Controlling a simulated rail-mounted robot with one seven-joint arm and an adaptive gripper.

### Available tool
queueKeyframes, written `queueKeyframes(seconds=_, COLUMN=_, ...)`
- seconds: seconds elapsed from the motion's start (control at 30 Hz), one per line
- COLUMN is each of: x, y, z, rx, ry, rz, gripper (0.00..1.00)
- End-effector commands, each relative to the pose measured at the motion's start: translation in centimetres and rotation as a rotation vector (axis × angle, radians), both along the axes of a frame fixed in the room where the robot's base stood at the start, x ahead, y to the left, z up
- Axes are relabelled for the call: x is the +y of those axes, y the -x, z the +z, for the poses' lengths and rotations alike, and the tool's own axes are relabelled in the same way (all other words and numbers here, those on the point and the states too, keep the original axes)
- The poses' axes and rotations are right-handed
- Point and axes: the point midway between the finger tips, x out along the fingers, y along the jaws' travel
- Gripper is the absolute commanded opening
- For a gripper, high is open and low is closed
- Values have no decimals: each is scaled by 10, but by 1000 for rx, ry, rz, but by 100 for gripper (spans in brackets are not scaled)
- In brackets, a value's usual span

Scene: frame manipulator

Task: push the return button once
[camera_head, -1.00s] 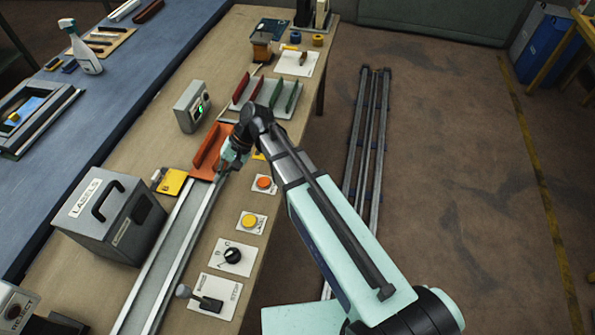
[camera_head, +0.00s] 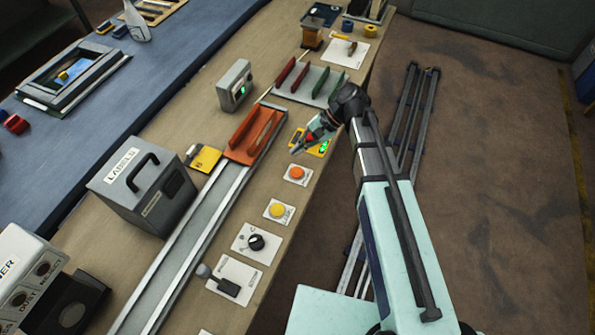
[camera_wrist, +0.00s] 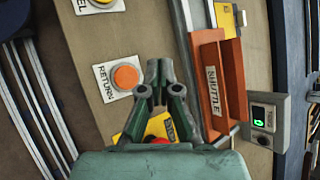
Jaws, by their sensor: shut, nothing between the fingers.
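The return button is an orange round cap (camera_head: 296,172) on a white plate at the table's right edge. In the wrist view the button (camera_wrist: 126,76) shows the word RETURN on its plate, upper left of my fingers. My gripper (camera_head: 298,149) is shut and empty, just beyond the return button in the head view, over a yellow panel. In the wrist view the fingertips (camera_wrist: 159,66) are together, to the right of the button and apart from it in the picture. The height gap is hard to judge.
An orange shuttle (camera_head: 247,148) sits at the far end of a metal rail (camera_head: 200,229). A yellow panel (camera_head: 319,148) lies under my gripper. A yellow button (camera_head: 277,210), a dial (camera_head: 255,242) and a lever (camera_head: 228,286) stand nearer. A grey lit box (camera_head: 234,85) stands beyond the shuttle.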

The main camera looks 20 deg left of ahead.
Motion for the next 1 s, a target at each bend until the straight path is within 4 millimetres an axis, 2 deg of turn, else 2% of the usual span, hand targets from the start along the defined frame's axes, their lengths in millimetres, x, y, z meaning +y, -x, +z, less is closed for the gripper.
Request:
queueKeyframes(seconds=0.27, x=0, y=0, z=-20, rx=0, ry=0, rz=0, gripper=0)
queueKeyframes(seconds=0.63, x=0, y=0, z=-67, rx=-1, ry=0, rz=1, gripper=0)
queueKeyframes(seconds=0.8, x=0, y=0, z=-81, rx=0, ry=0, rz=0, gripper=0)
queueKeyframes(seconds=1.0, x=0, y=0, z=-87, rx=0, ry=0, rz=0, gripper=0)
